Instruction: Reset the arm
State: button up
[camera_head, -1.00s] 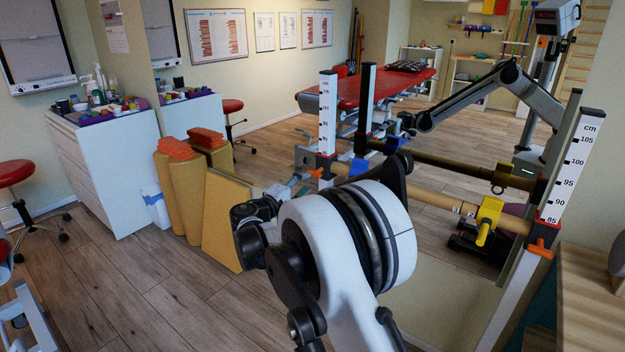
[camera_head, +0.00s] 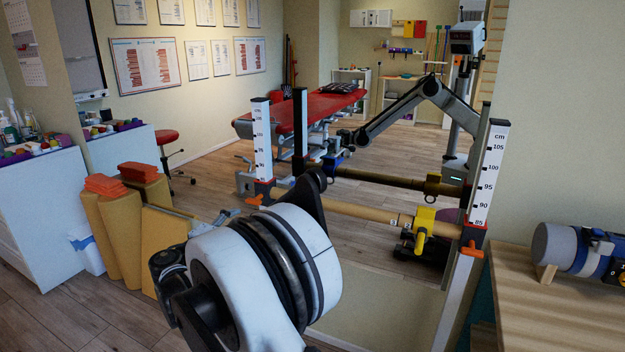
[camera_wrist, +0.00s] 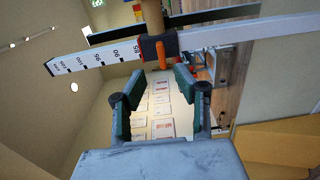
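My gripper (camera_wrist: 158,80) is open in the wrist view. Its two dark green fingers stand apart with nothing between them. A round wooden bar (camera_wrist: 152,20) with a black-and-red clamp (camera_wrist: 157,47) and a white scale post (camera_wrist: 85,60) lies just beyond the fingertips; I see no contact. In the head view, my large white arm joint (camera_head: 318,265) fills the lower middle, in front of the wooden bar (camera_head: 345,212). I cannot make out my gripper clearly there.
Scale posts (camera_head: 488,175) carry the bar with its yellow clamp (camera_head: 424,225). Yellow rolls (camera_head: 120,235) and a white cabinet (camera_head: 45,205) stand left. A blue-grey device (camera_head: 582,250) lies on a wooden table (camera_head: 515,290) at right. A red couch (camera_head: 310,110) stands behind.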

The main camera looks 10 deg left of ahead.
jog(key=w+d+r+m+g+p, duration=0.1)
jog(key=d+r+g, duration=0.1)
jog(key=d+r, duration=0.5)
jog(key=w+d+r+m+g+p, duration=0.1)
jog(key=d+r+m+g+p, duration=0.15)
jog(key=d, duration=0.85)
jog(key=s+d+r+m+g+p, duration=0.1)
jog(key=s+d+r, duration=0.25)
jog(key=d, duration=0.55)
jog(key=s+d+r+m+g+p, duration=0.1)
jog(key=s+d+r+m+g, duration=0.2)
jog(key=d, duration=0.6)
jog(key=s+d+r+m+g+y+p, duration=0.1)
jog(key=s+d+r+m+y+p, duration=0.2)
jog(key=s+d, duration=1.15)
jog(key=s+d+f+m+y+p, duration=0.1)
jog(key=s+d+m, duration=0.1)
jog(key=s, duration=0.7)
jog(key=s+d+f+m+y+p, duration=0.1)
jog(key=s+d+m+p, duration=0.1)
jog(key=s, duration=0.7)
jog(key=shift+s+d+f+g, duration=0.15)
jog(key=shift+s+d+g, duration=0.05)
jog(key=shift+s+g, duration=0.15)
